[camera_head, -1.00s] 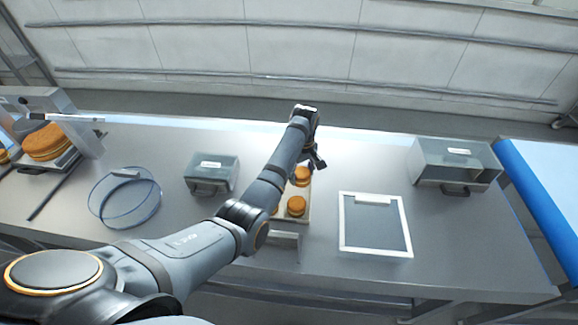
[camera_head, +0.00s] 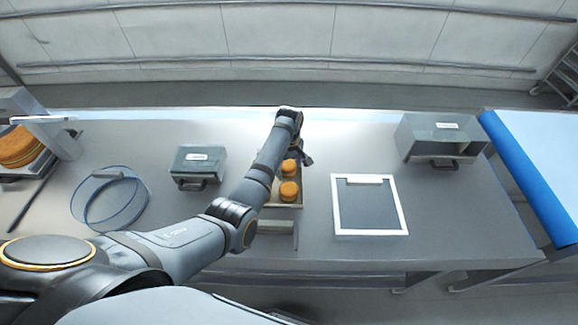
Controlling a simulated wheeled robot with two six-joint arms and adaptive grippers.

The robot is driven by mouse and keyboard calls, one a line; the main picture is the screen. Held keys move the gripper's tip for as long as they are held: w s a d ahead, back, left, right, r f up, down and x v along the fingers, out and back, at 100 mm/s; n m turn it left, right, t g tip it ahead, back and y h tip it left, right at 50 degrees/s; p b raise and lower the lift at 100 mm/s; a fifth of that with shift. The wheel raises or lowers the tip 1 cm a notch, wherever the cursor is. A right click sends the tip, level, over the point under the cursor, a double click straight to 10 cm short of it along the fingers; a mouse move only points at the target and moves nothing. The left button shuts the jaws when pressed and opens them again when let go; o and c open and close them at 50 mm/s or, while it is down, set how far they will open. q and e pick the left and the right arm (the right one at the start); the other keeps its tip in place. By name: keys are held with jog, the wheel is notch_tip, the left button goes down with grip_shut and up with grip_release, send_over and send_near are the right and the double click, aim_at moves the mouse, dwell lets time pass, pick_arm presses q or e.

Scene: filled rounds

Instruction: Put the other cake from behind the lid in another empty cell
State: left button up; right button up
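Two orange-brown round cakes, a far one (camera_head: 289,167) and a near one (camera_head: 289,191), sit in a pale tray (camera_head: 287,206) at the middle of the table. My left arm reaches over the tray's left side and hides part of it, so I cannot tell which cells are empty. My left gripper (camera_head: 306,158) is beside the far cake, on its right. Its fingers are small and dark, and I cannot tell whether they are open. A white-framed clear panel (camera_head: 403,220), possibly a lid, lies flat right of the tray. My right gripper is not in view.
A grey box with a handle (camera_head: 198,168) stands left of the tray. A larger box (camera_head: 437,136) stands at the back right. A round, clear, blue-rimmed thing (camera_head: 147,203) lies at left. Larger cakes (camera_head: 20,147) sit in a stand at the far left. The front right table is clear.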

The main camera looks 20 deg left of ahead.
aim_at(289, 166)
pick_arm(q)
jog(key=shift+s+d+r, duration=0.1)
jog(key=shift+d, duration=0.1)
jog(key=shift+a, duration=0.1)
jog(key=shift+w+a, duration=0.2)
jog(key=shift+w, duration=0.05)
notch_tip(289, 166, up, 4)
jog(key=shift+r+b, duration=0.1)
jog(key=shift+b, duration=0.9)
notch_tip(289, 166, up, 4)
jog(key=shift+d+r+b, duration=0.1)
jog(key=shift+d+b, duration=0.05)
jog(key=shift+b, duration=0.65)
notch_tip(289, 166, up, 4)
jog(key=p, duration=0.2)
jog(key=shift+s+f+p, duration=0.1)
jog(key=shift+f+p, duration=0.15)
jog(key=shift+p, duration=0.05)
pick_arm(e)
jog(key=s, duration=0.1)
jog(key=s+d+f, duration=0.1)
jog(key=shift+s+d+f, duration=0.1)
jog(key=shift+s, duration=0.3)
pick_arm(q)
jog(key=shift+f, duration=0.1)
